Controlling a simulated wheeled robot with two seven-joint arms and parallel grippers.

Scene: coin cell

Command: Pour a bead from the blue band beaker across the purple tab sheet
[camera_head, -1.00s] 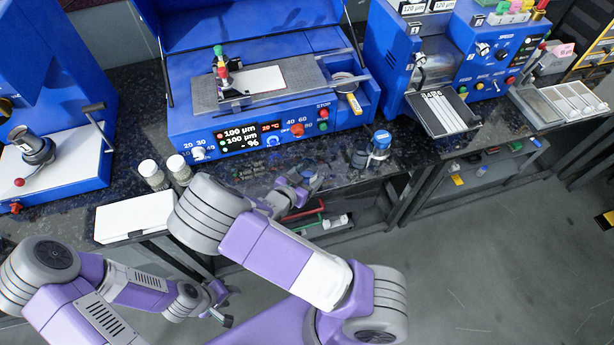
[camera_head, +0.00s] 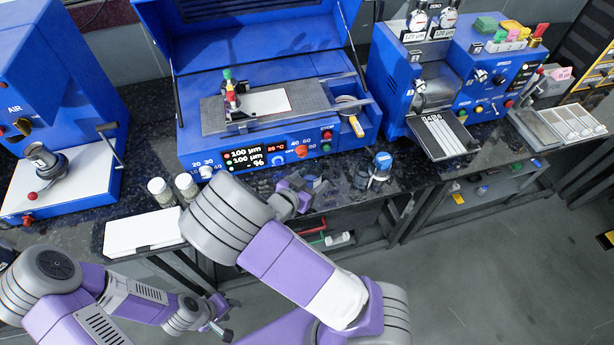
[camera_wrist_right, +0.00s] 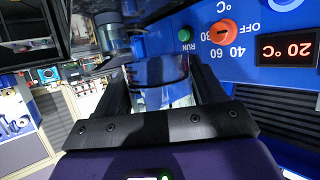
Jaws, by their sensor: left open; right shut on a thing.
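A white sheet (camera_head: 266,103) lies on the grey bed of the blue coating machine in the head view. I cannot make out a purple tab on it. My right gripper (camera_head: 316,182) is in front of this machine, over the dark counter's front part. In the right wrist view, my right gripper (camera_wrist_right: 160,95) is shut on a clear beaker with a blue band (camera_wrist_right: 162,72). The beaker is hard to see in the head view, and its contents cannot be told. My left gripper (camera_head: 224,326) is open and empty, low in front of the counter.
A blue-topped jar (camera_head: 379,168) stands on the counter right of my right gripper. Two white-lidded jars (camera_head: 160,191) and a white slab (camera_head: 143,232) are at the left. A coloured clamp-like fixture (camera_head: 230,95) stands at the sheet's left end. The machine's lid is raised.

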